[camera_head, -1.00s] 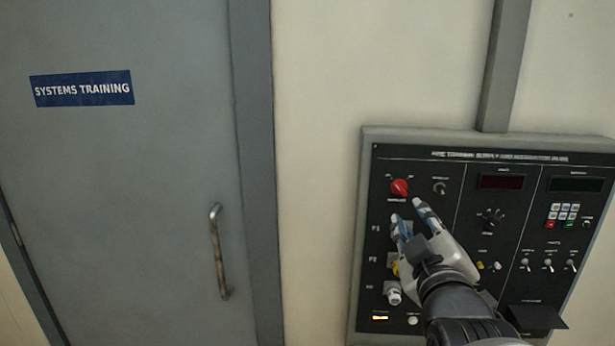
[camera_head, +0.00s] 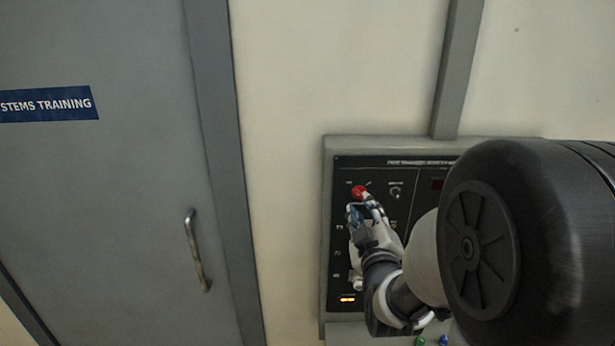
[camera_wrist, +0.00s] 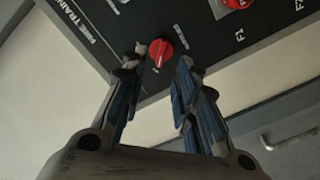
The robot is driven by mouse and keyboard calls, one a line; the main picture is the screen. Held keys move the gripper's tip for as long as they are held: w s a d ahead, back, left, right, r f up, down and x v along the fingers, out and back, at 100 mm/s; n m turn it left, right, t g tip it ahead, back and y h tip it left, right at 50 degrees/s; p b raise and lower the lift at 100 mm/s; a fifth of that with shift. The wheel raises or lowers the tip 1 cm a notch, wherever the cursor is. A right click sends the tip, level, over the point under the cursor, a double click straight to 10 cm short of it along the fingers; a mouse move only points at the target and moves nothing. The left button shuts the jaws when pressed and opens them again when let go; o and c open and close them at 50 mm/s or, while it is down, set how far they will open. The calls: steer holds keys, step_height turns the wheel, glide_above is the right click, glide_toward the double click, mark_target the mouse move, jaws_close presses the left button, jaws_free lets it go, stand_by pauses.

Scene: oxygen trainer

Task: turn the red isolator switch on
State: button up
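The red isolator switch (camera_head: 358,191) is a round red knob at the top left of the black panel. In the wrist view the red knob (camera_wrist: 160,54) shows between my two fingertips, with a pale pointer mark on its face. My gripper (camera_head: 364,207) reaches up to the switch from below right. In the wrist view my gripper (camera_wrist: 163,62) is open, one finger on each side of the knob, with gaps visible. Whether either fingertip touches the knob I cannot tell. My arm hides much of the panel's right side.
A grey door with a handle (camera_head: 196,250) is at left. The wall between is clear.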

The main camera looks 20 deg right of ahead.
mark_target(359, 195)
steer(key=p+x, duration=0.1)
steer(key=x, duration=0.4)
steer(key=shift+f, duration=0.1)
jaws_close()
stand_by(0.3)
